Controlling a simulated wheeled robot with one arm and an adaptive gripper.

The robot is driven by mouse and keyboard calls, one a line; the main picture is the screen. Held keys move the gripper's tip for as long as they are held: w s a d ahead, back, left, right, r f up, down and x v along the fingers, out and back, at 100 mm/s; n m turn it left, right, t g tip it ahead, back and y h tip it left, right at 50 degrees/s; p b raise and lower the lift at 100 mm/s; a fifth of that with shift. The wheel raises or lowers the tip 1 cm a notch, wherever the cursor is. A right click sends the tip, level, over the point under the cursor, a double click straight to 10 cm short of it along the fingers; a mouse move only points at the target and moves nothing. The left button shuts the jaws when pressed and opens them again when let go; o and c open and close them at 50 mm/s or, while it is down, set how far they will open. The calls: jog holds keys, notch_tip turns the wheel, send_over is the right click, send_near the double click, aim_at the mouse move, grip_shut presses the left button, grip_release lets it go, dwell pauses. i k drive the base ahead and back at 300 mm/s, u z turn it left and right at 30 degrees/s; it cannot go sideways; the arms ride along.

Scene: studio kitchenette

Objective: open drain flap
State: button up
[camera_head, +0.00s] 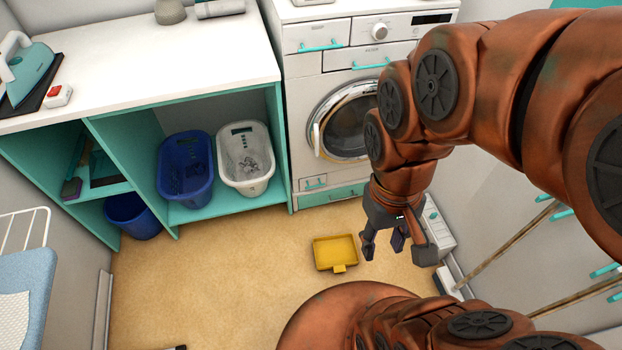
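The white washing machine (300,80) stands at the back, its round door (345,122) shut. A small white flap (314,183) with a teal grip sits low on its front, left of centre, and looks closed; I take it for the drain flap. My gripper (397,252) hangs from my copper-coloured arm, pointing down over the floor, to the right of the flap and nearer to me. Its dark fingers are spread, with nothing between them. My forearm hides the machine's lower right front.
A yellow tray (336,253) lies on the floor below the flap, left of my gripper. A blue basket (185,168) and a white basket (245,160) stand on the teal shelf. A white power strip-like object (436,228) is right of the gripper.

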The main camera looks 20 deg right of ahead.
aim_at(317, 181)
jog(key=z, duration=1.1)
jog(key=i, duration=0.45)
jog(key=u, duration=2.8)
